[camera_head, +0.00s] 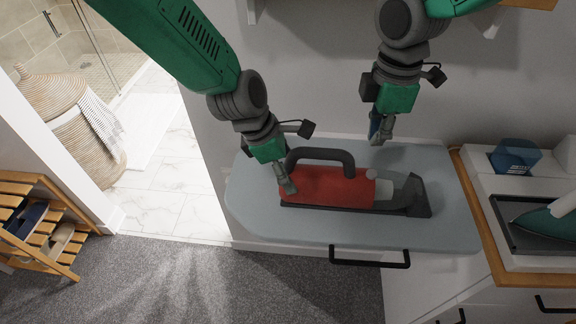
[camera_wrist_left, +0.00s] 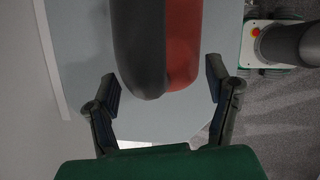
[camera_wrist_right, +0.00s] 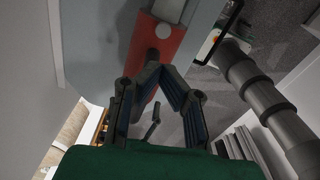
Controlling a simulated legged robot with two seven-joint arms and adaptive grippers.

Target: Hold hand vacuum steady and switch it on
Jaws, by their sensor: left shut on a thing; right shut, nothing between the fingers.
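The red and dark grey hand vacuum (camera_head: 325,187) lies lengthwise on the pale ironing-board-like surface (camera_head: 250,205). Its dark handle (camera_head: 322,153) arches along the back side, and its clear nozzle points right. A small round pale button (camera_head: 371,173) sits at the front end of the red body; it also shows in the right wrist view (camera_wrist_right: 163,31). My left gripper (camera_head: 288,187) is at the vacuum's rear end, its fingers to either side of the body (camera_wrist_left: 180,45), shut on it. My right gripper (camera_head: 380,138) is shut and empty, above the board's back edge, apart from the vacuum.
A counter on the right holds an iron (camera_head: 552,222) in a dark tray and a blue item (camera_head: 515,157). A dark bar handle (camera_head: 370,258) is below the board's front edge. A wooden shoe rack (camera_head: 40,225) and a wicker basket (camera_head: 75,125) stand at left.

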